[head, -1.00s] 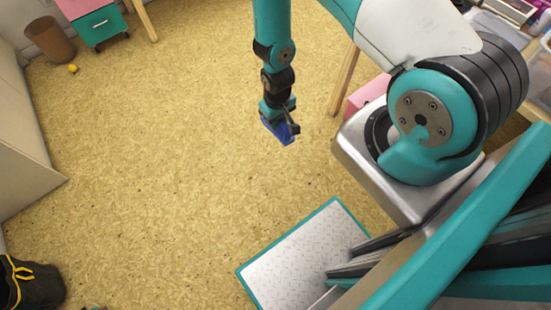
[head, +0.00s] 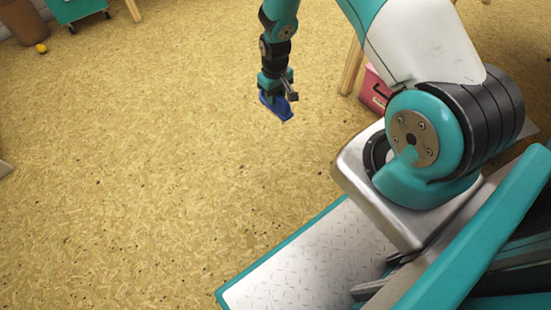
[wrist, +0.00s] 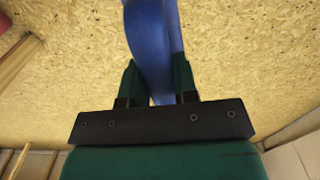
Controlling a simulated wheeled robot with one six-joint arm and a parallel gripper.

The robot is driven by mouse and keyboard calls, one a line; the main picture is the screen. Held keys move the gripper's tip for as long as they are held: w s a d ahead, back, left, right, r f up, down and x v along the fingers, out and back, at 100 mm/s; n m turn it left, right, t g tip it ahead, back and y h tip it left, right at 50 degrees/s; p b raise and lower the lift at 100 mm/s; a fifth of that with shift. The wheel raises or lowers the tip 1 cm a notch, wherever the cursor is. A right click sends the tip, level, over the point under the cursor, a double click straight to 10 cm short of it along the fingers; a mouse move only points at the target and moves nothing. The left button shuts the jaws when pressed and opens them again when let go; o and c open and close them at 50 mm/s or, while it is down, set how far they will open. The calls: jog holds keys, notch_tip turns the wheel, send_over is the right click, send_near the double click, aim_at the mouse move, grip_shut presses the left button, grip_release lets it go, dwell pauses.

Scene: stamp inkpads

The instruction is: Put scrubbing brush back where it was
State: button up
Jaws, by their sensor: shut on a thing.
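My gripper (head: 275,95) is at the upper middle of the head view, pointing down over the floor. It is shut on a blue object (head: 277,108), which I take to be the scrubbing brush. In the wrist view the blue brush (wrist: 150,45) stands between the two green fingers and runs out past the top edge. Its bristles cannot be made out. The brush is held clear of the floor.
The speckled tan floor (head: 150,170) is wide and clear to the left. A pink box (head: 375,90) stands by a wooden leg (head: 353,68) right of my gripper. A green wheeled cabinet (head: 78,10), a brown bin (head: 20,20) and a small yellow ball (head: 41,48) are at the upper left.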

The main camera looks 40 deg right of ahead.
jog(key=f+b, duration=0.2)
jog(key=w+d+f+b, duration=0.1)
jog(key=f+b, duration=0.1)
jog(key=w+d+f+b, duration=0.1)
jog(key=f+b, duration=0.1)
jog(key=shift+f, duration=0.2)
notch_tip(320, 180, down, 20)
jog(key=b, duration=1.1)
jog(key=shift+r, duration=0.35)
jog(key=o, duration=0.8)
jog(key=shift+o, duration=0.2)
